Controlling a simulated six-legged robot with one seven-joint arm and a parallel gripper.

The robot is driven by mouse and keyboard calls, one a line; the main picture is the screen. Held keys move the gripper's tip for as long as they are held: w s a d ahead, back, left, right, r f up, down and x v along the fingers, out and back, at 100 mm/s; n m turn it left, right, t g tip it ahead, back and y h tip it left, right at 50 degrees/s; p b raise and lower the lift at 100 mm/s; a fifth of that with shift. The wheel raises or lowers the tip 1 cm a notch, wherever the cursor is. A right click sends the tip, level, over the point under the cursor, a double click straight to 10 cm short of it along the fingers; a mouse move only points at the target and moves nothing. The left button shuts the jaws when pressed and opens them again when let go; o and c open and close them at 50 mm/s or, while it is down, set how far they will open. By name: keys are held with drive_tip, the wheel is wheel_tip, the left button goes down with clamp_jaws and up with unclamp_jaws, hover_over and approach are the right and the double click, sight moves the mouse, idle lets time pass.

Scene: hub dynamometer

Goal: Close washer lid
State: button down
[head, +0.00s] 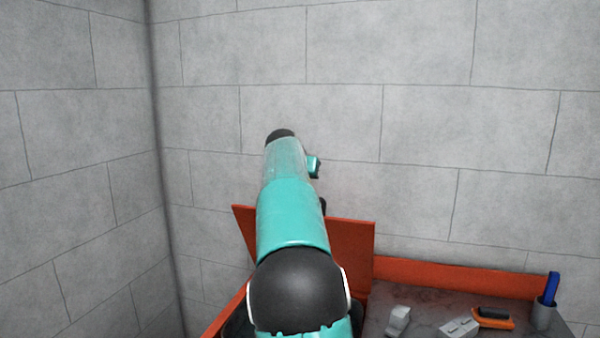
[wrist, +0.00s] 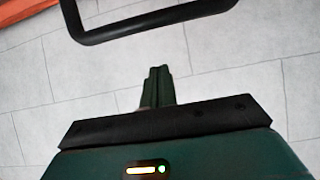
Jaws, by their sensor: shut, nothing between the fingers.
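The orange washer lid (head: 350,256) stands raised behind my arm in the head view, with its middle hidden by the arm. Part of an orange surface, seemingly the lid (wrist: 25,8), shows in the top left corner of the wrist view. A black bar handle (wrist: 155,21) crosses the top of the wrist view, beyond my fingertips and apart from them. My gripper (wrist: 158,72) is shut and empty, its dark green fingers together below the handle. The gripper is not clearly visible in the head view. The washer's orange rim (head: 222,318) shows low beside my arm.
A dark bench top (head: 420,312) with an orange backboard (head: 455,277) lies at the right. On it are grey blocks (head: 459,327), an orange-and-black tool (head: 494,318) and a cup (head: 542,314) holding a blue item (head: 551,287). Grey block walls stand behind and left.

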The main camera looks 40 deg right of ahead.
drive_tip(key=shift+s+a+f, duration=0.25)
drive_tip(key=shift+a+f, duration=0.2)
drive_tip(key=shift+f, duration=0.05)
drive_tip(key=shift+s+a+f, duration=0.25)
drive_tip(key=shift+a+f, duration=0.2)
drive_tip(key=shift+f, duration=0.05)
drive_tip(key=shift+s+a+f, duration=0.2)
drive_tip(key=shift+a, duration=0.25)
drive_tip(key=shift+d+f, duration=0.1)
drive_tip(key=shift+f, duration=0.05)
drive_tip(key=shift+a, duration=0.25)
